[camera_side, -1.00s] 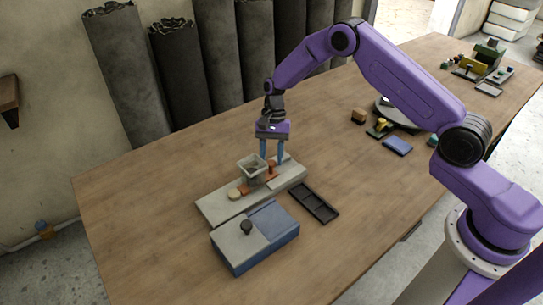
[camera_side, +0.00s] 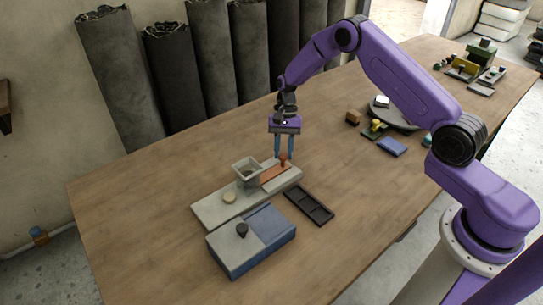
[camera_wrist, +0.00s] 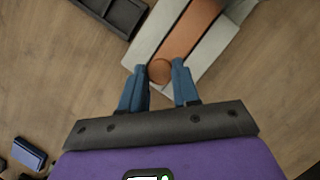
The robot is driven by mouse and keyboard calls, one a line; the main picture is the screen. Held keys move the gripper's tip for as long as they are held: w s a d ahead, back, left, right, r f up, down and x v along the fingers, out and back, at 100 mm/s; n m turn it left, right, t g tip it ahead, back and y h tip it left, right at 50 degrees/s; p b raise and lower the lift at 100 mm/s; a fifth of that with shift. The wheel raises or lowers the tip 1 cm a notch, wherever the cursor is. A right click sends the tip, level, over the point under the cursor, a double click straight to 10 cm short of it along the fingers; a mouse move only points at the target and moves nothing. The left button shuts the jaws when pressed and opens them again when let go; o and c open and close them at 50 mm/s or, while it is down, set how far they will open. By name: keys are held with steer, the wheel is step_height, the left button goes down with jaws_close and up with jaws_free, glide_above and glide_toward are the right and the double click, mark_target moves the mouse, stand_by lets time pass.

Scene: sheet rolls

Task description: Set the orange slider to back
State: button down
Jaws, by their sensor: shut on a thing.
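The orange slider (camera_side: 273,174) lies in a pale grey board on the table, with an upright round orange knob (camera_side: 283,160) at its far right end. In the wrist view the slider's orange strip (camera_wrist: 190,32) runs along a channel, with its knob (camera_wrist: 159,72) at the near end. My gripper (camera_side: 284,156) points down at the far right end of the board. Its blue fingers (camera_wrist: 159,80) are on either side of the knob and shut on it. The fingers partly hide the knob in the side view.
A grey square hopper (camera_side: 247,171) stands over the board, beside a round tan button (camera_side: 229,197). A blue-grey box (camera_side: 253,240) with a black knob (camera_side: 242,230) is in front. A dark compartment tray (camera_side: 309,204) lies to the right. The table behind the gripper is clear.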

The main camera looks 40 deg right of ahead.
steer(key=shift+d, duration=0.6)
steer(key=c, duration=1.1)
jaws_free()
steer(key=shift+w+r, duration=0.2)
steer(key=shift+r, duration=0.3)
steer(key=v, duration=1.6)
steer(key=shift+d+r, duration=0.15)
steer(key=shift+r, duration=0.05)
